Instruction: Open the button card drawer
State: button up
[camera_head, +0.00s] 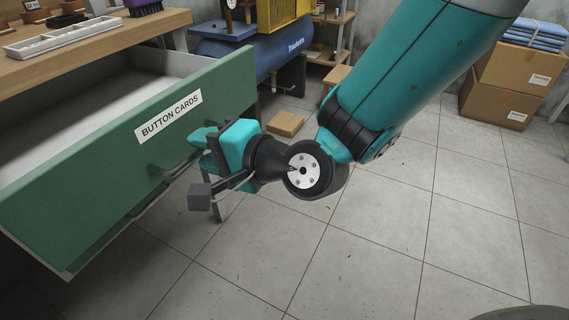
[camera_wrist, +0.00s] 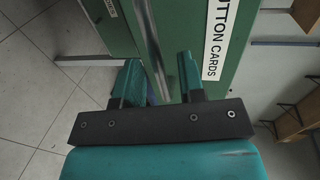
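The green drawer front labelled BUTTON CARDS (camera_head: 90,165) stands pulled out from under the wooden bench, and its pale, empty-looking inside shows. A bar handle (camera_head: 172,168) is on its front, partly hidden by my gripper. In the wrist view the silver handle (camera_wrist: 151,45) runs between my fingers, beside the label (camera_wrist: 217,40). My gripper (camera_head: 203,147) is at the drawer front by the handle. In the wrist view my gripper (camera_wrist: 159,72) has its two teal fingers apart, one on each side of the bar, with gaps visible. Contact with the bar cannot be told.
The wooden bench top (camera_head: 100,42) holds a white divided tray (camera_head: 65,38). A blue compressor tank (camera_head: 270,50) stands behind the drawer. A small cardboard box (camera_head: 286,124) lies on the floor. Larger boxes (camera_head: 500,95) stand at right. The tiled floor in front is clear.

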jog(key=b+v, duration=1.4)
jog(key=v, duration=0.1)
jog(key=shift+d, duration=0.3)
jog(key=shift+s+r, duration=0.1)
jog(key=shift+s, duration=0.05)
